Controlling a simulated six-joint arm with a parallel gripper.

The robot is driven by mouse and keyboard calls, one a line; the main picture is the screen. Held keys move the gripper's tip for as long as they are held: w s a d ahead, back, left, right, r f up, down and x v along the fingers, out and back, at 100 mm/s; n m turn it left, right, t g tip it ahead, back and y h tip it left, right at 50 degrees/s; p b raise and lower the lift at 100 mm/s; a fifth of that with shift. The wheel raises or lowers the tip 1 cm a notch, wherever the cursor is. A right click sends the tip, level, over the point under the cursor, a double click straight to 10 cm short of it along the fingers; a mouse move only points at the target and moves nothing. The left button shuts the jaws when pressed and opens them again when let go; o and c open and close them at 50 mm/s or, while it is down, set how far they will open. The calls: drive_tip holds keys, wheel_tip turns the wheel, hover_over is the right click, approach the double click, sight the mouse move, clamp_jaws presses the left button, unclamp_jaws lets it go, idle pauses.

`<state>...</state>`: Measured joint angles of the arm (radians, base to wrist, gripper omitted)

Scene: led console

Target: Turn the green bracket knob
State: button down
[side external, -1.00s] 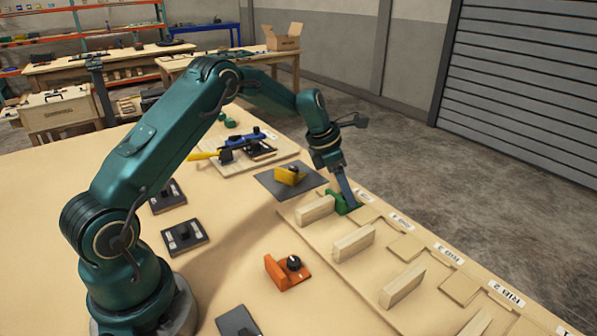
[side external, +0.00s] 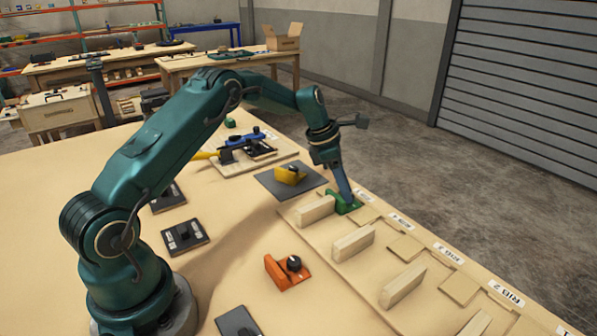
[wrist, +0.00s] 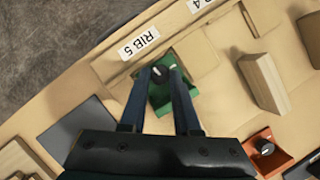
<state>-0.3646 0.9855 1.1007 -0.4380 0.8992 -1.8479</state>
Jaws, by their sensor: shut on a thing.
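The green bracket (side external: 346,203) sits on the wooden board near the table's far right edge, beside an upright wooden block. In the wrist view the green bracket (wrist: 167,98) lies by the "RIB 5" label. Its dark knob (wrist: 160,73), with a light mark, shows between the fingertips. My gripper (wrist: 163,75) points down at the bracket and is shut on the knob. In the side view my gripper (side external: 346,194) reaches the bracket from above, and the knob is hidden there.
Wooden blocks (side external: 353,243) stand in a row along the board. An orange bracket with a black knob (side external: 285,270) is nearer the front. A yellow bracket (side external: 290,175) lies on a dark mat (side external: 268,184) behind.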

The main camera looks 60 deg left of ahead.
drive_tip(key=shift+w+a+m+g+h, duration=0.15)
drive_tip(key=shift+m+g+h, duration=0.3)
drive_tip(key=shift+m, duration=1.05)
drive_tip(key=shift+m+g, duration=0.25)
drive_tip(key=shift+m, duration=0.25)
drive_tip(key=c, duration=0.6)
unclamp_jaws()
drive_tip(key=shift+n, duration=0.3)
